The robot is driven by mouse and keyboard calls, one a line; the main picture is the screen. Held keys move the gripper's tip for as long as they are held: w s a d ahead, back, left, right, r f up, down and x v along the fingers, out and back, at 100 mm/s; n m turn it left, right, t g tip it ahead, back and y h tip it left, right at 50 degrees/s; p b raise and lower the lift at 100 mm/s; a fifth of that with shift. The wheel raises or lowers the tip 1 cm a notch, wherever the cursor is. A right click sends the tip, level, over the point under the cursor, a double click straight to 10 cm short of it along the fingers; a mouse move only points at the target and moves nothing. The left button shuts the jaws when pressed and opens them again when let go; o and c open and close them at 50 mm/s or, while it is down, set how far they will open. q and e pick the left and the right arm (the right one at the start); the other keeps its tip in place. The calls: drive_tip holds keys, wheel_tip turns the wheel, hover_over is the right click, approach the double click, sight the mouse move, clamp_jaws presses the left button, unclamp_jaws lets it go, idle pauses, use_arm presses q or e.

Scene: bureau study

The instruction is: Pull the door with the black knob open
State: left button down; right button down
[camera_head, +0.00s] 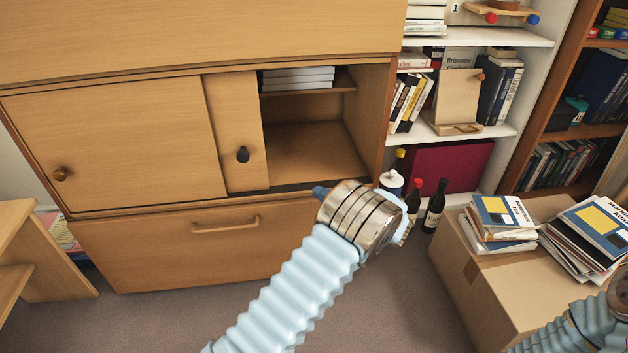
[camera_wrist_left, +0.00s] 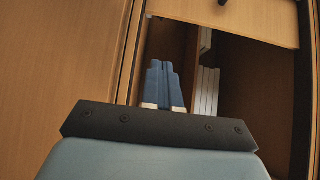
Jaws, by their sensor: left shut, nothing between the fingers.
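The wooden door with the black knob (camera_head: 243,154) is a narrow visible strip (camera_head: 228,100), partly behind the wider left door (camera_head: 120,140) with a brown knob (camera_head: 63,174). To its right the compartment (camera_head: 315,145) stands open. The black knob also shows at the top edge of the left wrist view (camera_wrist_left: 222,3). My left gripper (camera_head: 319,192) is right of and below the knob, in front of the bureau, apart from the knob. Its blue fingers (camera_wrist_left: 162,84) are together and empty in the left wrist view. My right gripper is out of view.
White stacked papers (camera_head: 298,78) lie on the shelf inside the compartment. A drawer (camera_head: 180,240) is below. Bottles (camera_head: 434,206) stand on the floor to the right, beside a cardboard box (camera_head: 490,300) carrying books. White shelves (camera_head: 490,37) stand behind.

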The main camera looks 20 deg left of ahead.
sight(256, 181)
use_arm(q)
drive_tip(key=b+x, duration=0.1)
drive_tip(key=x, duration=0.8)
drive_tip(key=shift+w+a+f, duration=0.1)
drive_tip(key=shift+a, duration=0.05)
drive_tip(key=a, duration=0.1)
drive_tip(key=s+a+b, duration=0.1)
drive_tip(key=a, duration=0.1)
drive_tip(key=shift+s, duration=0.25)
drive_tip(key=shift+s+a, duration=0.25)
drive_tip(key=shift+a, duration=0.15)
drive_tip(key=a, duration=0.1)
drive_tip(key=s+a+p, duration=0.2)
drive_tip(key=shift+a+r, duration=0.25)
drive_tip(key=shift+r, duration=0.1)
drive_tip(key=shift+s+a+f, duration=0.2)
drive_tip(key=shift+s+a, duration=0.15)
drive_tip(key=shift+a, duration=0.05)
